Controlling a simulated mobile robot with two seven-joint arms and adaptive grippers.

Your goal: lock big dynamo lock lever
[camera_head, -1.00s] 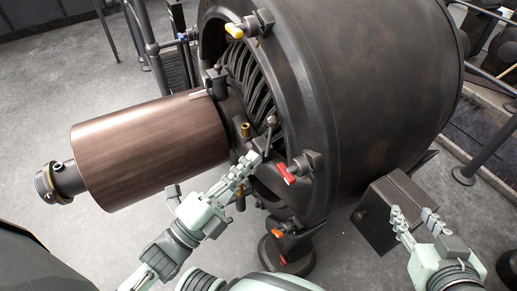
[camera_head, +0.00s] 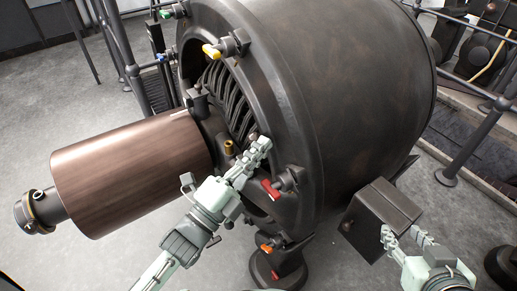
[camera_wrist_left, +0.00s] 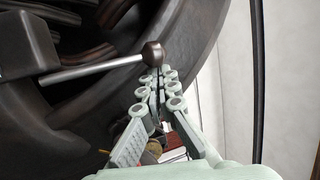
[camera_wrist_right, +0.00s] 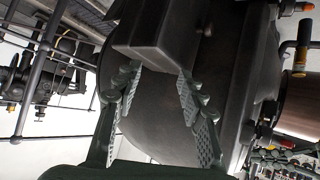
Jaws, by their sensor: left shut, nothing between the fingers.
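The big dynamo (camera_head: 345,75) fills the middle of the head view. A lever with a bright metal rod (camera_wrist_left: 95,70) and a dark ball knob (camera_wrist_left: 152,53) crosses the left wrist view from a dark block. My left gripper (camera_head: 264,144) is shut and empty at the dynamo's open face. In the left wrist view its fingertips (camera_wrist_left: 161,78) are right beside the knob; I cannot tell whether they touch it. In the head view the fingers partly hide the lever. My right gripper (camera_head: 404,234) is open and empty in front of a dark box (camera_head: 385,205).
A brown cylinder (camera_head: 130,170) sticks out left of the dynamo. Red (camera_head: 271,189), yellow (camera_head: 211,51) and orange (camera_head: 266,248) handles sit around its rim, the red one close to my left gripper. Railings (camera_head: 480,145) stand at right. Grey floor is clear at lower left.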

